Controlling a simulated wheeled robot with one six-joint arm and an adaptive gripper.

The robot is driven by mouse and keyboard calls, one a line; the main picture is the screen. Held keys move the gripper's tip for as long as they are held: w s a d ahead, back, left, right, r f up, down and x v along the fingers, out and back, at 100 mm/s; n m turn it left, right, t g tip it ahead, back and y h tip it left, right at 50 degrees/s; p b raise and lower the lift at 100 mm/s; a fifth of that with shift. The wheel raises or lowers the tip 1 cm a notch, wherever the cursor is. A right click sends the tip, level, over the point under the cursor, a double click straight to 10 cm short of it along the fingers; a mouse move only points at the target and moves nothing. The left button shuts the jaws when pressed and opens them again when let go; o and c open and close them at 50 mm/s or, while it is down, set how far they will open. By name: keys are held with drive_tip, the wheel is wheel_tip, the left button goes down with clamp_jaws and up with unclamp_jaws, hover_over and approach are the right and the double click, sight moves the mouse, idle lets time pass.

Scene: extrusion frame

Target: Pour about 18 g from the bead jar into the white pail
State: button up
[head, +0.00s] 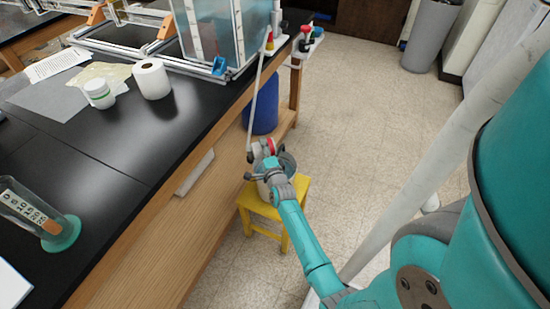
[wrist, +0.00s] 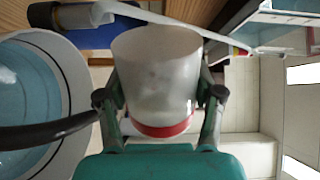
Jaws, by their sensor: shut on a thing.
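My gripper (wrist: 160,120) is shut on the bead jar (wrist: 157,75), a frosted, translucent cup with a red band at the end nearest my palm. In the head view the jar's red part (head: 269,147) shows beside my gripper (head: 268,165), above the yellow stool. The beads inside cannot be made out. A wide round vessel, which looks like the white pail (wrist: 30,85), fills the left of the wrist view, with a pale rim and blue-grey inside. In the head view the pail (head: 287,162) is mostly hidden behind my gripper, on the stool. No falling beads are visible.
The yellow stool (head: 246,199) stands beside the black-topped bench (head: 130,150). A thin pale rod (head: 258,100) slants down from the bench corner close to my gripper. A blue bin (head: 262,108) stands behind.

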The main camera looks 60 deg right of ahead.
idle(0.6)
drive_tip(key=shift+s+d+r+m, duration=0.2)
drive_tip(key=shift+r+m, duration=0.05)
drive_tip(key=shift+m, duration=0.6)
drive_tip(key=shift+s+d+r+m, duration=0.2)
drive_tip(key=shift+m, duration=0.65)
idle(3.1)
drive_tip(key=n, duration=0.1)
drive_tip(key=f+n, duration=0.1)
drive_tip(key=shift+w+a+n, duration=0.3)
drive_tip(key=shift+w+a, duration=0.05)
drive_tip(key=shift+r+n, duration=0.1)
drive_tip(key=shift+n, duration=0.3)
drive_tip(key=shift+w+a+r+n, duration=0.15)
drive_tip(key=shift+r+n, duration=0.05)
drive_tip(key=shift+n, duration=0.2)
